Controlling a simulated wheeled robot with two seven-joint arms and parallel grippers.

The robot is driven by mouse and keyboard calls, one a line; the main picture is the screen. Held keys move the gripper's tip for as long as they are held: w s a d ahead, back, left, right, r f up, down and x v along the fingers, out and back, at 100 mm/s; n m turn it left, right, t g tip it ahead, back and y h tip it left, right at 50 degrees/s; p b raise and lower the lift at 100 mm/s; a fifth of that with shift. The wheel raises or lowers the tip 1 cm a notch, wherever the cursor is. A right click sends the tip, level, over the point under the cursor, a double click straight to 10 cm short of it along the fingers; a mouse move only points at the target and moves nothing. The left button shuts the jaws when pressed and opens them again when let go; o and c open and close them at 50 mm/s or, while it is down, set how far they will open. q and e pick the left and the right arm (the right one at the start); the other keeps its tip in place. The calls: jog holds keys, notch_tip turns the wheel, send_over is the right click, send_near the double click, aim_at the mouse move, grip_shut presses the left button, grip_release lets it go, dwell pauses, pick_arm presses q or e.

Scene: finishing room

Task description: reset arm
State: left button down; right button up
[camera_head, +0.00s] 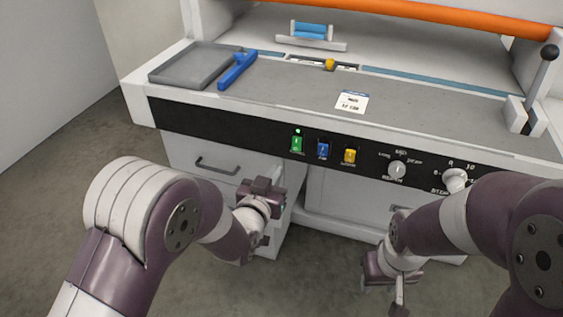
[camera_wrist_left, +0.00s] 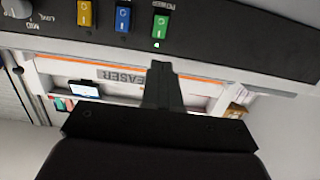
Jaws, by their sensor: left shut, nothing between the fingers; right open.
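My left gripper (camera_head: 264,187) is in front of the machine's lower cabinet, below the control panel, near the drawer with a dark handle (camera_head: 217,166). In the left wrist view its dark fingers (camera_wrist_left: 161,72) are together with nothing between them, below the green power switch (camera_wrist_left: 160,26). My right gripper (camera_head: 398,292) hangs low at the bottom right, in front of the machine and apart from it. It is open, with nothing seen in it; its fingers are partly hidden by the viewing angle.
The control panel (camera_head: 263,147) has green, blue and yellow switches and two knobs; a green light is lit. The grey worktop (camera_head: 420,115) carries a grey tray (camera_head: 190,64), a blue bar (camera_head: 238,70) and a white card (camera_head: 352,102). A lever (camera_head: 541,75) stands at right. Floor is clear at left.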

pick_arm(q)
jog(key=shift+s+a+f, duration=0.1)
jog(key=shift+s+a, duration=0.05)
jog(key=shift+s, duration=0.25)
